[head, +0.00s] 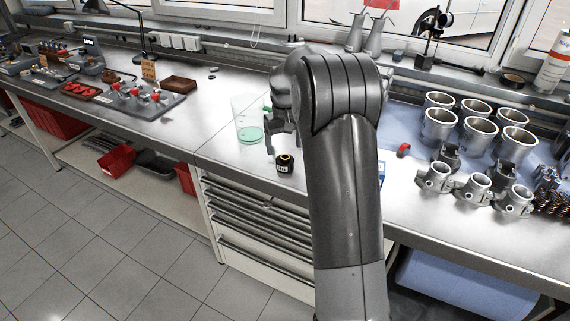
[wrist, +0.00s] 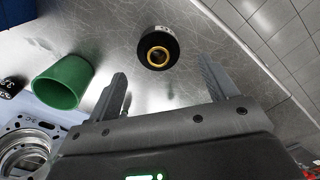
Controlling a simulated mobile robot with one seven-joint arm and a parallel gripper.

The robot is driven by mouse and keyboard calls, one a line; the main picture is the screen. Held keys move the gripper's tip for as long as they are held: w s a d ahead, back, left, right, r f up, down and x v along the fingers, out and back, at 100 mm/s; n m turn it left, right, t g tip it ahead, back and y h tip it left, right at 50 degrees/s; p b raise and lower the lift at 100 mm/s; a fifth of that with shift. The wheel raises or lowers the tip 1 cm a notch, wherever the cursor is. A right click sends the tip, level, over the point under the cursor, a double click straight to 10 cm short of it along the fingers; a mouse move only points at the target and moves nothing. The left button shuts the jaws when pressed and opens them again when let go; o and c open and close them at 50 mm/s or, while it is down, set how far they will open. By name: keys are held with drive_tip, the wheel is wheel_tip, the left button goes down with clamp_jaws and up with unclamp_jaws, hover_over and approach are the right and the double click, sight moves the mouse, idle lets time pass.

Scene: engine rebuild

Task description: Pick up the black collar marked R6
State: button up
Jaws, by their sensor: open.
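A black collar (head: 285,163) stands on the metal bench near its front edge. In the wrist view the collar (wrist: 157,48) shows a brass-coloured inner ring and a small pale mark on its side, too small to read as R6. My gripper (wrist: 165,78) is open and empty. In the wrist view the collar lies beyond the fingertips, roughly between their lines, with a gap. In the head view my gripper (head: 281,138) is just above and behind the collar, and my arm partly hides it.
A clear beaker with a green base (head: 249,133) stands left of my gripper. A green cup (wrist: 63,82) shows in the wrist view. Metal cylinders (head: 439,125) and pistons (head: 434,178) stand at right.

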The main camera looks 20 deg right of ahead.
sight(285, 156)
wheel_tip(285, 156, down, 6)
drive_tip(key=shift+s+d+r, duration=0.1)
idle(0.4)
drive_tip(key=c, duration=1.3)
drive_tip(key=shift+c, duration=0.6)
drive_tip(key=shift+r, duration=0.15)
